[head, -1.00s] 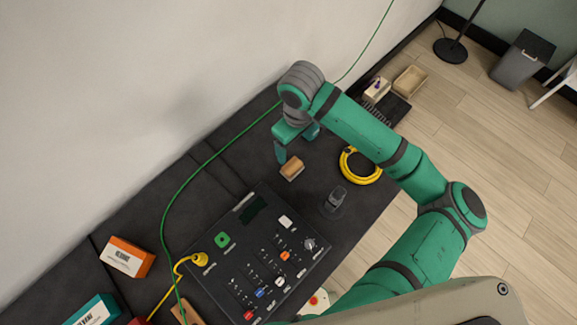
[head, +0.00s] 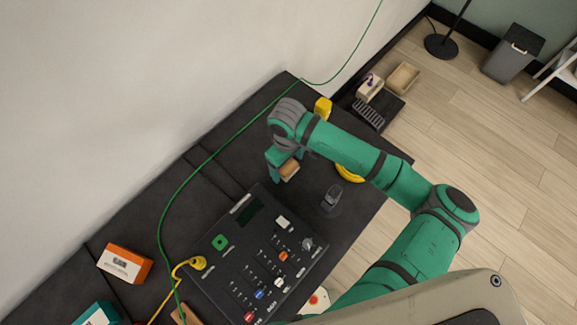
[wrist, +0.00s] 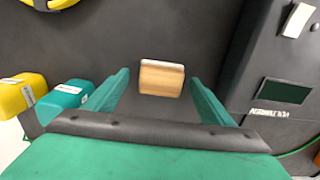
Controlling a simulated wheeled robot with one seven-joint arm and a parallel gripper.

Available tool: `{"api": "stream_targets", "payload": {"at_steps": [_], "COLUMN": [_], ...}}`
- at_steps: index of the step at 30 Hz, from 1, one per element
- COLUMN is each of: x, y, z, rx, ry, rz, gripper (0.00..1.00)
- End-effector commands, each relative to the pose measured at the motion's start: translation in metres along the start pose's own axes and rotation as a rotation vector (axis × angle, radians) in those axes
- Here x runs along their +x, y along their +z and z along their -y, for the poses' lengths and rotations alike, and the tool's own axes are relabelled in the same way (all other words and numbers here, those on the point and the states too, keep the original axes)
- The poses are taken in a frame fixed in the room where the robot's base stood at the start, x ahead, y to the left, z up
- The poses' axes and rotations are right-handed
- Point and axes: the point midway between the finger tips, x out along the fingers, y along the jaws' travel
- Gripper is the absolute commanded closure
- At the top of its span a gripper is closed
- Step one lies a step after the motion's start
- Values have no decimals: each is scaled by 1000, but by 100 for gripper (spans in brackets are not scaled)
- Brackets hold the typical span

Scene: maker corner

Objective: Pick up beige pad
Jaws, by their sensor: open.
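The beige pad (head: 289,171) is a small block with a tan, wood-like face and a paler edge. It lies on the dark bench top, beyond the black control panel. In the wrist view the pad (wrist: 161,78) shows between and just beyond the fingertips. My gripper (head: 283,164) is open and empty above the pad. In the wrist view my gripper (wrist: 158,84) has one finger on each side, with gaps to the pad. I cannot tell how far the tips are above the bench. My wrist hides part of the bench behind it.
The black control panel (head: 243,285) with knobs and sliders is close by. A yellow coil (head: 351,173) is partly hidden by my arm. A grey clear-based object (head: 332,196) stands nearby. Yellow (wrist: 22,92) and teal (wrist: 67,93) boxes lie left in the wrist view.

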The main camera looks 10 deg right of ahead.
Motion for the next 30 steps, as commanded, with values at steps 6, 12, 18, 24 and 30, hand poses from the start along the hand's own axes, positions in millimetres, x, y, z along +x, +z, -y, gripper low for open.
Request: {"api": "stream_targets", "payload": {"at_steps": [6,12,18,24,30], "x": [8,8,7,6,-15], "y": [0,0,0,0,-1], "z": [0,0,0,0,0], "rx": [-2,-1,-1,-1,-1], "ry": [-1,0,0,0,2], "rz": [-1,-1,-1,-2,-4], "gripper": [23,40,68,68,68]}}
